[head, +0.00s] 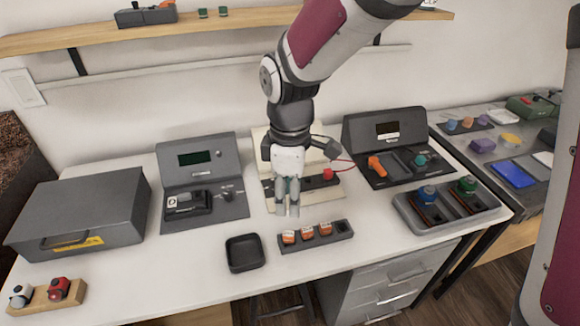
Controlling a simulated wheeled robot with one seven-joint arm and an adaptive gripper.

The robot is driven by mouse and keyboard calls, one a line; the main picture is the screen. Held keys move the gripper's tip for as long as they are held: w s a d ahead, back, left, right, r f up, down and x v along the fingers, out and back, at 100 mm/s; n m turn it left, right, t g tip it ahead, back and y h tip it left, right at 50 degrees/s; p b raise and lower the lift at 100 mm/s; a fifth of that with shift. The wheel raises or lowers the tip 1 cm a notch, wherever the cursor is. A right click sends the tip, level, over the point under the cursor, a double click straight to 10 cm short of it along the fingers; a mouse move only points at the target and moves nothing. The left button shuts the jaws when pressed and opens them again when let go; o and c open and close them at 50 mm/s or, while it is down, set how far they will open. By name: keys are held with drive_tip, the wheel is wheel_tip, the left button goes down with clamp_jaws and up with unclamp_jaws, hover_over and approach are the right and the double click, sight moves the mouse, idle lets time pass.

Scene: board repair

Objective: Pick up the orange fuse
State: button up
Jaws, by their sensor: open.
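Several orange fuses with pale tops stand in a dark slotted holder (316,240) near the table's front edge. The left orange fuse (289,237), the middle orange fuse (307,232) and the right orange fuse (325,229) sit side by side. The slot at the holder's right end looks empty. My gripper (288,208) points down, open and empty, above and behind the left end of the holder. It appears apart from the fuses. It hides part of the board behind it.
A dark empty tray (244,266) lies left of the holder. Behind my gripper is a pale board (322,203) with a dark strip and red part. Grey consoles (200,160) flank it. A grey box (75,205) stands left; a tray with knobs (407,213) is right.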

drive_tip(key=b, duration=0.1)
hover_over(289, 234)
drive_tip(key=f, duration=0.8)
drive_tip(key=shift+s+f, duration=0.3)
drive_tip(key=shift+s, duration=0.05)
drive_tip(key=shift+w+f+b, duration=0.15)
drive_tip(key=shift+w+f, duration=0.05)
drive_tip(key=shift+f, duration=1.2)
drive_tip(key=shift+w+f+b, duration=0.15)
drive_tip(key=shift+w+f, duration=0.05)
drive_tip(key=shift+f, duration=1.15)
clamp_jaws()
